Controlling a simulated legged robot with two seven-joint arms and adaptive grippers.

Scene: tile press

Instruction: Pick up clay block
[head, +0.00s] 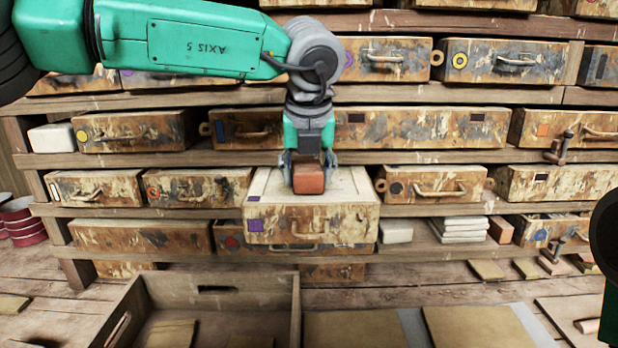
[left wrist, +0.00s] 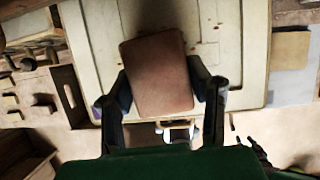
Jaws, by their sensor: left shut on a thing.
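The clay block (head: 309,180) is a reddish-brown brick. It is between the fingers of my left gripper (head: 308,166), which points down from above and is shut on it. In the left wrist view the clay block (left wrist: 157,80) fills the space between the two dark fingers, one along each side. The block is over the pale lid of a cream case (head: 350,186) with purple marks, which juts out from the shelf. I cannot tell whether the block touches the lid or is just above it.
Shelves (head: 400,97) full of worn, paint-stained cases stand behind. An open wooden crate (head: 215,288) is at the front left. White tiles (head: 462,226) lie stacked on a shelf at right. Red round tins (head: 20,222) are at the far left. Flat boards lie along the front.

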